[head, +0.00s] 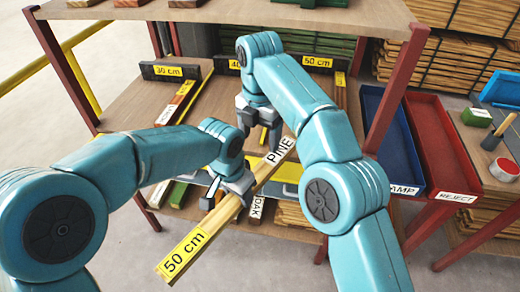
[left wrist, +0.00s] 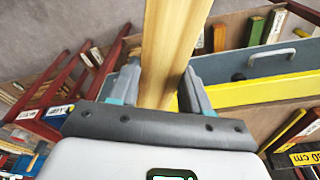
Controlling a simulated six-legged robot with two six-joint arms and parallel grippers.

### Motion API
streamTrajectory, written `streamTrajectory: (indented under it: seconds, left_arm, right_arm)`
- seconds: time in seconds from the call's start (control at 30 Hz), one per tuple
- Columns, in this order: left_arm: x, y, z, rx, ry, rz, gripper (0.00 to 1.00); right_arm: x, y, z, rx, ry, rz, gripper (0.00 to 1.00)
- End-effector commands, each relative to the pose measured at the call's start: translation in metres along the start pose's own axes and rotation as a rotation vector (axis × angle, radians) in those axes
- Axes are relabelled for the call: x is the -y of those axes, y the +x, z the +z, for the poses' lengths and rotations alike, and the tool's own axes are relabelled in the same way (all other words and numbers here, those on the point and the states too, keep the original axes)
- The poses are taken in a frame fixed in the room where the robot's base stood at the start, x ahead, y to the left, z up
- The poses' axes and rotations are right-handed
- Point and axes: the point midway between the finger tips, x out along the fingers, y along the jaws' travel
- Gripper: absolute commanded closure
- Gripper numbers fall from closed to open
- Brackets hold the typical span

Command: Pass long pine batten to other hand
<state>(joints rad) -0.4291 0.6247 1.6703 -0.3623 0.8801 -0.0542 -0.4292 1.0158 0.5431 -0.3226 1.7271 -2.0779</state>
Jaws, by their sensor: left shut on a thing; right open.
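The long pine batten (head: 215,222) is a pale wooden bar with a yellow "50 cm" label at its near end and a white "PINE" label towards its far end. It slants up to the right in the head view. My left gripper (head: 228,192) is shut on it around the middle. In the left wrist view the batten (left wrist: 172,45) runs up between the fingers of my left gripper (left wrist: 162,92). My right gripper (head: 258,132) is open and empty, pointing down beyond the left gripper, near the batten's far end but apparently apart from it.
A rack shelf (head: 125,108) behind holds battens under "30 cm" (head: 168,71) and "50 cm" (head: 318,63) signs. Red posts (head: 395,85) flank it. A blue bin (head: 385,125) and a red "REJECT" bin (head: 445,145) stand to the right, beside a workbench (head: 505,150).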

Motion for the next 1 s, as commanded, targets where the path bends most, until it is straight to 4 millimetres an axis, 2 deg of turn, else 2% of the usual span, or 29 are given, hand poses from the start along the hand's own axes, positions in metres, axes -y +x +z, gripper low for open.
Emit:
streamTrajectory:
  seconds: [0.13, 0.4, 0.53, 0.7, 1.0]
  left_arm:
    - [0.0, -0.001, 0.0, -0.002, 0.0, 0.0, 0.96]
    - [0.0, -0.001, 0.0, -0.002, 0.0, 0.0, 0.96]
    - [0.0, -0.001, 0.0, -0.002, 0.0, 0.0, 0.96]
    - [0.0, -0.001, 0.0, -0.001, 0.0, 0.0, 0.96]
    - [0.0, -0.001, 0.0, -0.002, 0.0, 0.0, 0.96]
  right_arm:
    - [0.002, 0.018, -0.001, -0.003, 0.0, -0.002, 0.22]
    - [0.001, 0.076, 0.0, -0.003, 0.001, -0.002, 0.22]
    - [0.001, 0.095, 0.0, -0.002, 0.002, 0.0, 0.22]
    - [0.001, 0.109, 0.0, -0.001, 0.002, 0.002, 0.22]
    - [0.001, 0.112, 0.0, 0.0, 0.002, 0.002, 0.22]
